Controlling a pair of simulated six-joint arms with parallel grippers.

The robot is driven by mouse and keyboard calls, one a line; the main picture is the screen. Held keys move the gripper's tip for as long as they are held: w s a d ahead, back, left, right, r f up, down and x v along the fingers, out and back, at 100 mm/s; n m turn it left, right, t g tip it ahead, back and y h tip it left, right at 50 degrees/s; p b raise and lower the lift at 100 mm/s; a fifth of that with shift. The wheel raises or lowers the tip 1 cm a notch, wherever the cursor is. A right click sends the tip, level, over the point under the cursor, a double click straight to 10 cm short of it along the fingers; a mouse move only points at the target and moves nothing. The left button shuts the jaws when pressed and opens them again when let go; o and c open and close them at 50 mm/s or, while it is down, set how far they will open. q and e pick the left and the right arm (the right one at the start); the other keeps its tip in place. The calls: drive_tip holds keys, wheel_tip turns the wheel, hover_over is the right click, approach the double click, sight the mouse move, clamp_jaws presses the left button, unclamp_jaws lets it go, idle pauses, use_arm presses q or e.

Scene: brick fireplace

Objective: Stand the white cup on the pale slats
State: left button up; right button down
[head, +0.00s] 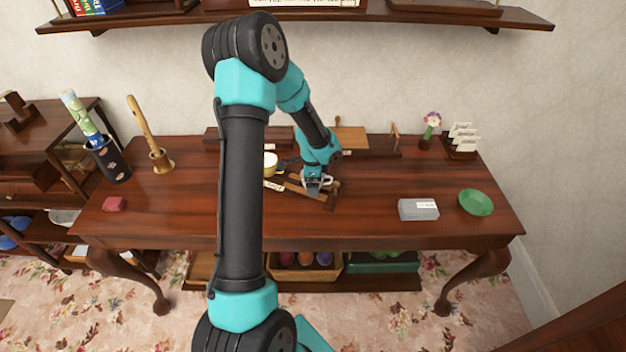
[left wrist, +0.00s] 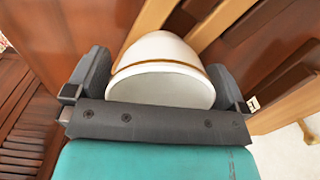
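The white cup (left wrist: 165,65), with a gold band, sits between the two fingers of my left gripper (left wrist: 158,85) in the left wrist view. Both fingers press against its sides. Its rounded opening faces the camera. Wooden slats (left wrist: 225,28), some pale, show just beyond the cup. In the head view my left gripper (head: 318,184) is low over the wooden slatted rack (head: 302,190) at mid-table, with a bit of white at its fingers. Whether the cup touches the slats is hidden. My right gripper is out of view.
A cream, yellow-banded vessel (head: 270,163) stands just left of the rack, near a small label (head: 273,185). A grey block (head: 418,209) and green dish (head: 475,202) are at right. A red block (head: 115,204) lies at left. The table's front is mostly clear.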

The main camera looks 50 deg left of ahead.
use_arm(q)
drive_tip(key=shift+r, duration=0.15)
wheel_tip(320, 180, up, 12)
drive_tip(key=shift+r, duration=0.1)
idle(0.6)
idle(0.4)
